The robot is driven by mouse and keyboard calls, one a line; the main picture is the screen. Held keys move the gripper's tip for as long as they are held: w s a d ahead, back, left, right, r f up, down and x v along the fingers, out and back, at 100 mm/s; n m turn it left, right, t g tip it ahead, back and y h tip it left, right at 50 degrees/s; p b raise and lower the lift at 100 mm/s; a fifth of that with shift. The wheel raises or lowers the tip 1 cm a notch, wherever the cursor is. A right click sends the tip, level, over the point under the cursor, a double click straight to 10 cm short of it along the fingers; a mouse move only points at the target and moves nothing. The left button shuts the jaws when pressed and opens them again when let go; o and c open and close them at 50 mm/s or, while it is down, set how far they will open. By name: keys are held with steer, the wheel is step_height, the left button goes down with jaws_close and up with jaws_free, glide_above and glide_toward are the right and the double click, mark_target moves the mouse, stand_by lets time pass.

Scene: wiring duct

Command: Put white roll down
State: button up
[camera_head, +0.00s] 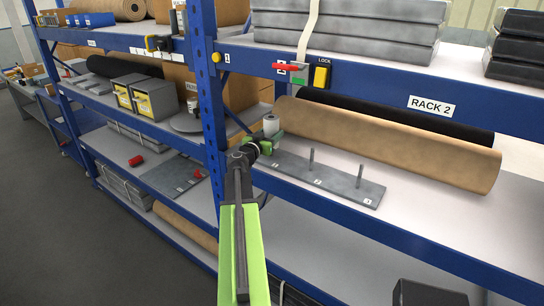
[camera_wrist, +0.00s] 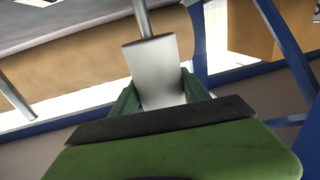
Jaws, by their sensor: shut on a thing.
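The white roll (camera_head: 271,125) is upright, held above the left end of a grey plate (camera_head: 335,182) on the right rack's shelf. My gripper (camera_head: 267,143) is shut on it; in the wrist view the roll (camera_wrist: 155,72) sits between the green fingers (camera_wrist: 160,100). A grey peg (camera_wrist: 142,18) meets the roll's plate-side end there. I cannot tell whether the roll is around the peg's tip or in front of it. The plate's middle peg (camera_head: 311,160) and right peg (camera_head: 361,175) stand bare. My gripper hides the left peg in the head view.
A long brown roll (camera_head: 390,143) and a black roll (camera_head: 400,118) lie behind the plate. A blue upright (camera_head: 207,90) stands just left of my gripper, and a blue beam (camera_head: 380,90) crosses above the shelf. The shelf right of the plate is clear.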

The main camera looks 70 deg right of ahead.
steer(key=shift+f, duration=0.15)
step_height(320, 180, down, 4)
steer(key=b, duration=0.4)
steer(key=shift+r+p, duration=0.2)
steer(key=shift+p, duration=0.1)
steer(key=shift+f, duration=0.2)
steer(key=o, duration=1.5)
steer(key=shift+r, duration=0.15)
